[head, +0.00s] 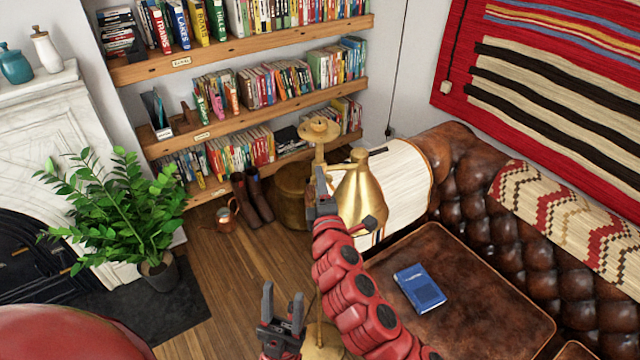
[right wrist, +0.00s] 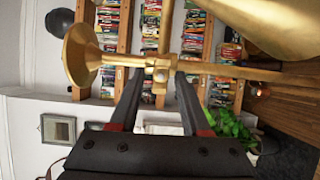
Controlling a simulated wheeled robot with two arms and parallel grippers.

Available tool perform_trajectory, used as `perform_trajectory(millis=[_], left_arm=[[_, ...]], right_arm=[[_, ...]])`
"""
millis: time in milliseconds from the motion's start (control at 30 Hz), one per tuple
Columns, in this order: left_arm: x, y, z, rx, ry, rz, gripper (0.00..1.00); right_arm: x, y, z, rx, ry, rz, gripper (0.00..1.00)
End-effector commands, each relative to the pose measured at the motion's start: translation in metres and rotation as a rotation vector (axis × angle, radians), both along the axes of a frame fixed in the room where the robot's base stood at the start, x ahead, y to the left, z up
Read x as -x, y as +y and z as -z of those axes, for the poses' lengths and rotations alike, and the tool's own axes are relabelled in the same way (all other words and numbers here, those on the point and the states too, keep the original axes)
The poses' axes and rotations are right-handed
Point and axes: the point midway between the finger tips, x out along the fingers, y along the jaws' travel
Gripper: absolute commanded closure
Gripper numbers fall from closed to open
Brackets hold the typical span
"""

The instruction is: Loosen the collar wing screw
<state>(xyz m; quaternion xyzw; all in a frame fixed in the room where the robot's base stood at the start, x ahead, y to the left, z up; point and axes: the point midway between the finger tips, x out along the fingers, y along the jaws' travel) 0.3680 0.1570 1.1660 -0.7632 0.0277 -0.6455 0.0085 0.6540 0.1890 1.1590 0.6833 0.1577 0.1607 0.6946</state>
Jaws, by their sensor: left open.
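A brass floor lamp stands in the middle of the head view, with a conical shade (head: 362,195) and a flared round top piece (head: 319,129) on its post. In the right wrist view the brass rod (right wrist: 220,70) runs sideways, with a small collar (right wrist: 161,63) on it. A small brass screw (right wrist: 160,76) sits at the collar, between my right fingertips. My right gripper (right wrist: 158,76) is open around it, with gaps showing on both sides. In the head view my right gripper (head: 322,188) is beside the lamp and partly hides the post. My left gripper (head: 284,312) is open and empty, low near the lamp's lower post.
A brown leather table or ottoman (head: 490,295) with a blue book (head: 420,288) is at the right, before a leather sofa (head: 480,225). Bookshelves (head: 250,110) stand behind. A potted plant (head: 125,215) is at the left.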

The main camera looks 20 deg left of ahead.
Motion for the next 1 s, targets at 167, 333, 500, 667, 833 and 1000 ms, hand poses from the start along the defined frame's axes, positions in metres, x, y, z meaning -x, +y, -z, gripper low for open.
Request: perform_trajectory(millis=[167, 333, 500, 667, 833, 1000], left_arm=[[0.0, 0.0, 0.0, 0.0, 0.0, 0.0, 0.5], [0.0, 0.0, 0.0, 0.0, 0.0, 0.0, 0.5], [0.0, 0.0, 0.005, 0.0, 0.0, 0.0, 0.5], [0.0, 0.0, 0.013, 0.0, 0.0, 0.0, 0.5], [0.0, 0.0, 0.022, 0.0, 0.0, 0.0, 0.5], [0.0, 0.0, 0.03, 0.0, 0.0, 0.0, 0.5]], right_arm=[[0.0, 0.0, 0.0, 0.0, 0.001, 0.0, 0.44], [0.001, 0.0, 0.001, -0.001, 0.0, 0.0, 0.44], [0.009, -0.005, 0.0, -0.002, -0.002, 0.001, 0.44], [0.03, -0.014, 0.004, 0.001, -0.002, -0.003, 0.44], [0.054, -0.027, 0.004, -0.001, 0.0, -0.001, 0.44], [0.082, -0.04, 0.004, 0.0, 0.0, -0.002, 0.44]])
